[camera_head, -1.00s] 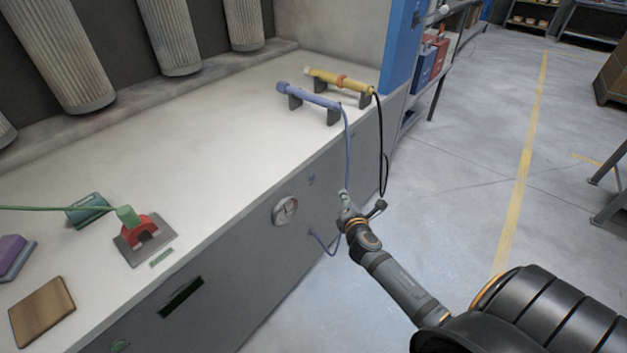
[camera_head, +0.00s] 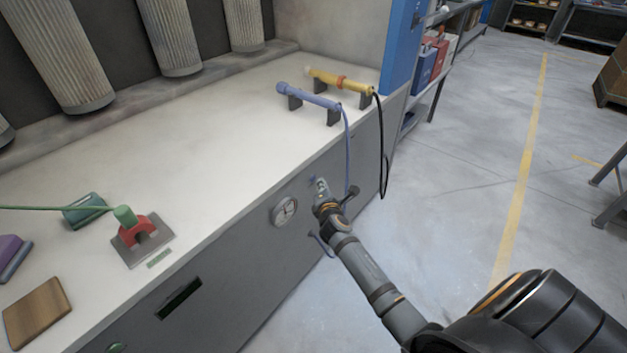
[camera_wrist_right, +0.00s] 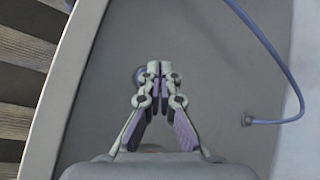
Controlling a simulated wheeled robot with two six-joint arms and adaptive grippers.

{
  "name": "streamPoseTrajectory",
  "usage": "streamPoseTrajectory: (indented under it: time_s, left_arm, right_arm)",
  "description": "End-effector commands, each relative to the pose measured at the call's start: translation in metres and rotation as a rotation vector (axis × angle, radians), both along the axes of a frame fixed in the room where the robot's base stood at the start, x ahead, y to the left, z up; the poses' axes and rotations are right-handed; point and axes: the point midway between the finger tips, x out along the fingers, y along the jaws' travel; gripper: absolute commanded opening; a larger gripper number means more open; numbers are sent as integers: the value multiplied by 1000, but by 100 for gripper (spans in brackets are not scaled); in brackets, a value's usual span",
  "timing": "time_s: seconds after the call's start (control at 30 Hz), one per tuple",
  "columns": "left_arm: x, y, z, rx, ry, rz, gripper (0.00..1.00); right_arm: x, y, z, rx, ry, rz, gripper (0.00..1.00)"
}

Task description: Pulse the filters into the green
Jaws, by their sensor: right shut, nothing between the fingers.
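Tall pale pleated filters (camera_head: 165,38) hang along the back at the upper left of the head view. A round white gauge (camera_head: 285,211) is set in the grey front panel of the bench; its reading is too small to tell. My right gripper (camera_head: 320,186) is shut and empty, just right of the gauge and close to the front panel. In the right wrist view its fingertips (camera_wrist_right: 158,68) meet in front of a round dark knob-like part (camera_wrist_right: 139,77), mostly hidden behind them. I cannot tell whether they touch. My left gripper is out of view.
A blue wand (camera_head: 308,97) and a yellow wand (camera_head: 340,81) rest on stands, their hoses hanging over the bench edge. A red clamp holding a green piece (camera_head: 124,216) and a wooden block (camera_head: 37,312) lie at left.

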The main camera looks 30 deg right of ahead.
Motion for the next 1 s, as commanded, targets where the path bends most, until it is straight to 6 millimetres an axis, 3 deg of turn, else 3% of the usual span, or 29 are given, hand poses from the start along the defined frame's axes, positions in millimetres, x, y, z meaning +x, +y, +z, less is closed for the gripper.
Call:
streamPoseTrajectory:
  time_s: [1.0]
  left_arm:
    - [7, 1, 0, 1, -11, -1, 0]
  right_arm:
    - [1, 0, 0, 0, -1, 1, 0]
